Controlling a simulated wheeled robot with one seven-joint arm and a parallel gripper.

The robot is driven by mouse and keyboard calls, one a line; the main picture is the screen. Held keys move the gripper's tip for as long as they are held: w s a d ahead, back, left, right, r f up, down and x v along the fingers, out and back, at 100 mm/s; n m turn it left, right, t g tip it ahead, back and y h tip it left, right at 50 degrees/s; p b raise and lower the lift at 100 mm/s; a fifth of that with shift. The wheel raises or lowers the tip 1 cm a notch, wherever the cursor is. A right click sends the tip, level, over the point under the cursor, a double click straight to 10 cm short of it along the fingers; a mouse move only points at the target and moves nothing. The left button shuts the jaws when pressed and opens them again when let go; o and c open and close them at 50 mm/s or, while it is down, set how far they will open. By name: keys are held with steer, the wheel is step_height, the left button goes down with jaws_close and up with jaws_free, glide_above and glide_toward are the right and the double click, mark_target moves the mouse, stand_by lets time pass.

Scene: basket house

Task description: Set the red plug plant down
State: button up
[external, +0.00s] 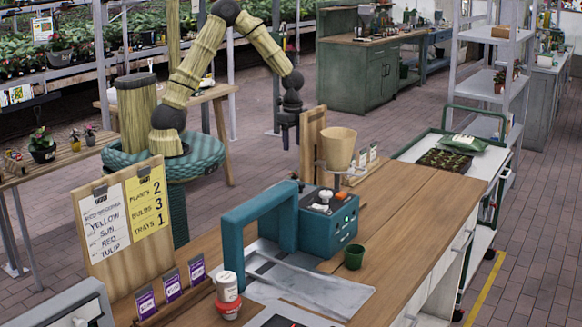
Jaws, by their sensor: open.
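My gripper (285,138) hangs pointing down at the far left side of the wooden workbench (420,220), left of an upright wooden board (313,140). It is open, and I see nothing held in it; its fingertips are small and dark here. I cannot pick out the red plug plant with certainty. Small potted plants stand on the side table at the left: a black pot with a leafy plant (42,150) and two smaller pots, one of them at the right (90,137). A dark tray of seedlings (452,160) lies on the cart.
A teal arch-shaped frame (262,205) and a teal box (330,235) stand on the bench. A green pot (354,257) and a tan funnel-like pot (338,148) are nearby. A sign board (125,220) stands front left. The bench's right half is clear.

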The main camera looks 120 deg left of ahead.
step_height(320, 180, down, 11)
steer(key=shift+f, duration=0.1)
steer(key=shift+a+f, duration=0.1)
steer(key=shift+f, duration=0.1)
steer(key=shift+a+f+p, duration=0.2)
steer(key=shift+f+p, duration=0.2)
steer(key=shift+f, duration=0.9)
steer(key=shift+a+f+p, duration=0.15)
steer(key=shift+f+p, duration=0.25)
steer(key=shift+f, duration=0.9)
steer(key=shift+c, duration=0.4)
steer(key=c, duration=1)
steer(key=shift+c, duration=0.2)
step_height(320, 180, up, 10)
steer(key=shift+r+b, duration=0.1)
steer(key=shift+b, duration=0.2)
